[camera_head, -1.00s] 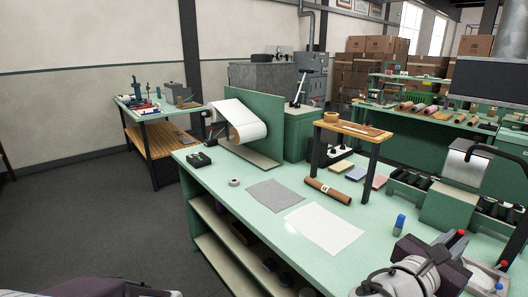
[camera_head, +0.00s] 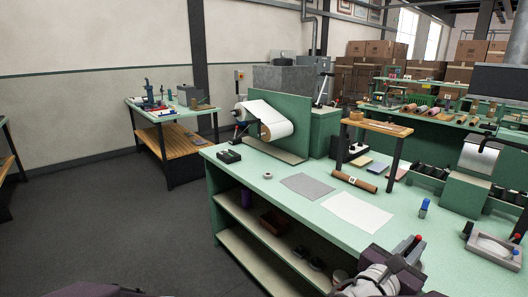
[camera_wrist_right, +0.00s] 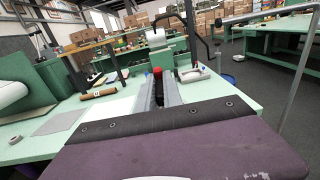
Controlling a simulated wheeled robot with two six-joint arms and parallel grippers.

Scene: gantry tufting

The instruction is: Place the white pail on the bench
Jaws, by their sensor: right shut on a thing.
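I cannot make out a white pail in either view. The green bench (camera_head: 300,210) runs across the middle and right of the head view. My right gripper (camera_head: 408,248) is at its front edge, low in the head view, and is shut. Its grey fingers also show in the right wrist view (camera_wrist_right: 159,92), pointing over the bench, with a red piece at their far end. What they hold is mostly hidden. A small white patch shows at the bottom edge of the wrist view, too little to identify. My left gripper is out of view.
On the bench are a grey sheet (camera_head: 307,186), a white sheet (camera_head: 357,213), a brown roll (camera_head: 355,181), a blue bottle (camera_head: 424,208) and a grey tray (camera_head: 494,246). A small wooden-topped stand (camera_head: 378,125) rises behind them. Bare bench top lies around the white sheet.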

